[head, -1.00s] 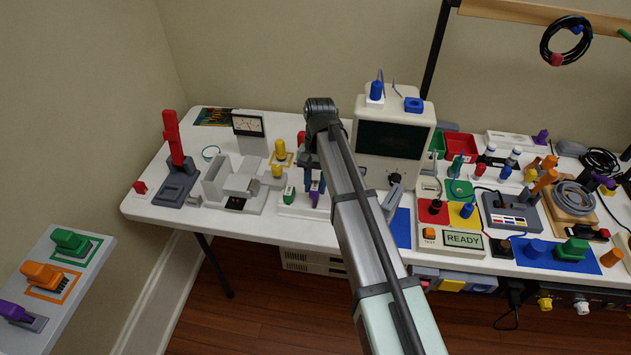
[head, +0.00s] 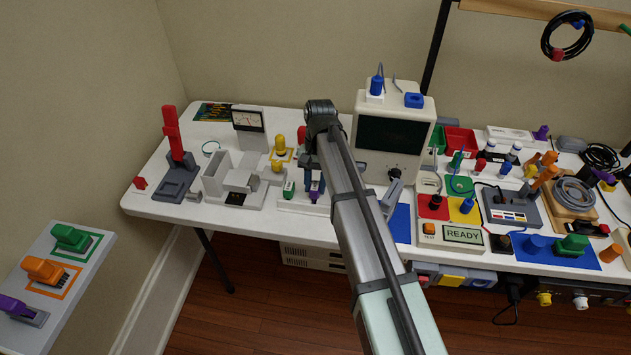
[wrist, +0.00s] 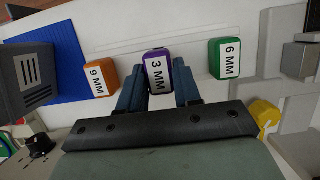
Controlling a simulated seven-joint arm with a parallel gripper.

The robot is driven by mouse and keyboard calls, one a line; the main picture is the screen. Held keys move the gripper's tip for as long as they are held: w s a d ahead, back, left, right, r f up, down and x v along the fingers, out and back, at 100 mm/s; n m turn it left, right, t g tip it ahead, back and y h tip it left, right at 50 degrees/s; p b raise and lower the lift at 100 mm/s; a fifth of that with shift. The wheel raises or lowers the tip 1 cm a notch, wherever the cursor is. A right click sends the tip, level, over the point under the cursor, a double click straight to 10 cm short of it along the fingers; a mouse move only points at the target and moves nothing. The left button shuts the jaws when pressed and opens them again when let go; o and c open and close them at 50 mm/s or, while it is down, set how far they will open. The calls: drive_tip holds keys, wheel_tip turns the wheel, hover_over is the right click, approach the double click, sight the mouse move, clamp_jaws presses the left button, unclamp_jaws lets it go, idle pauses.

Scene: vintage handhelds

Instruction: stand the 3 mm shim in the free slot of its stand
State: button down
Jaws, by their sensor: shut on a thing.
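The 3 mm shim, with a purple top labelled 3 MM, is in the wrist view (wrist: 157,72) and small in the head view (head: 315,191). My gripper (wrist: 159,88) is shut on it, one blue finger on each side. In the head view my gripper (head: 315,182) is over the white stand (head: 287,205). The shim is between the orange 9 mm shim (wrist: 100,79) and the green 6 mm shim (wrist: 230,58), in line with them. The green one also shows in the head view (head: 289,188). The shim's lower end is hidden, so I cannot tell whether it is in the slot.
A grey fixture (head: 243,196) stands left of the stand, with yellow knobs (head: 280,145) behind. A cream monitor (head: 391,140) and a blue mat (head: 400,224) are to the right. The white table's front edge is close to the stand.

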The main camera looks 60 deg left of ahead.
drive_tip(key=shift+f, duration=0.7)
drive_tip(key=c, duration=0.7)
unclamp_jaws()
drive_tip(key=shift+r, duration=0.1)
drive_tip(key=v, duration=1.3)
drive_tip(key=shift+r, duration=0.25)
drive_tip(key=shift+w+a, duration=0.1)
